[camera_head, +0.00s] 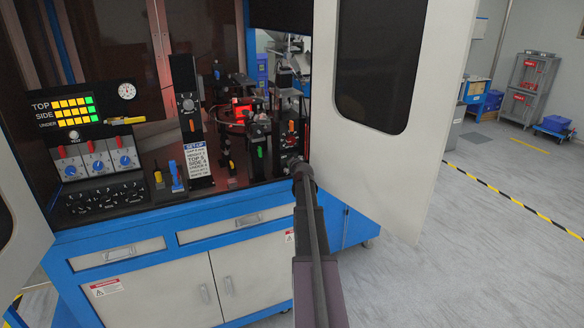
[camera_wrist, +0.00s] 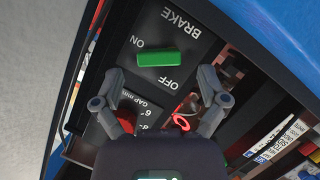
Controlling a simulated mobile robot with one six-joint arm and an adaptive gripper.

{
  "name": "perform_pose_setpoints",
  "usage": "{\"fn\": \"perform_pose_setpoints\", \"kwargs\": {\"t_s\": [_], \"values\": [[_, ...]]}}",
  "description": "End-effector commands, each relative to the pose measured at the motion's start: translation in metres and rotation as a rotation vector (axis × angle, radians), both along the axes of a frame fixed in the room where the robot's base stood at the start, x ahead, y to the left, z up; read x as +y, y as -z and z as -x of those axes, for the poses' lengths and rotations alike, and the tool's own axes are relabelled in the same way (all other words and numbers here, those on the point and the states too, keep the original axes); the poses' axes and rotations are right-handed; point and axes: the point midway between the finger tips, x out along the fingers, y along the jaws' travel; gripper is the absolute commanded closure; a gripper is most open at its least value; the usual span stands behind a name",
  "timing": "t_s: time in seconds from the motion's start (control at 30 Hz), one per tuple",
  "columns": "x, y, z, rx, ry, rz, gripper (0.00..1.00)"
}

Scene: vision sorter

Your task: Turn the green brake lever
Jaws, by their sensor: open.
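The green brake lever (camera_wrist: 158,57) is a short bar on a dark panel marked BRAKE, with ON and OFF printed beside it. The lettering is upside down in the wrist view, and the bar lies level across the picture. My gripper (camera_wrist: 159,74) is open and empty. Its two fingers stand wide apart, one to each side of the lever, with their tips slightly below it in the picture. I cannot tell how far the tips are from the panel. In the head view my arm reaches to the cabinet's right side, and I cannot make out the brake lever there for certain.
In the wrist view, a GAP mm dial panel (camera_wrist: 147,107) and a red part (camera_wrist: 126,119) lie close to the left finger. A red ring (camera_wrist: 183,121) is near the right finger. In the head view, an open white door (camera_head: 412,150) stands right of my arm.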

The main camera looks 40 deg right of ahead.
Motion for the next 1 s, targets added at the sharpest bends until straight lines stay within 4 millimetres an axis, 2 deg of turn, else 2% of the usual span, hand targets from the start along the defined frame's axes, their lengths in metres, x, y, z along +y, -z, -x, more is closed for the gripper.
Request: {"fn": "perform_pose_setpoints", "kwargs": {"t_s": [0.03, 0.2, 0.63, 0.67, 0.9, 0.93, 1.0], "values": [[-0.005, 0.004, -0.007, 0.000, 0.000, 0.000, 0.07], [-0.012, 0.007, -0.018, 0.000, 0.000, 0.000, 0.07], [-0.014, 0.008, -0.021, 0.000, 0.000, 0.000, 0.07], [-0.014, 0.008, -0.021, 0.000, 0.000, 0.000, 0.10], [-0.014, 0.008, -0.021, 0.000, 0.000, 0.000, 0.81], [-0.014, 0.008, -0.021, 0.000, 0.000, 0.000, 0.88], [-0.014, 0.008, -0.021, 0.000, 0.001, 0.001, 0.88]]}}
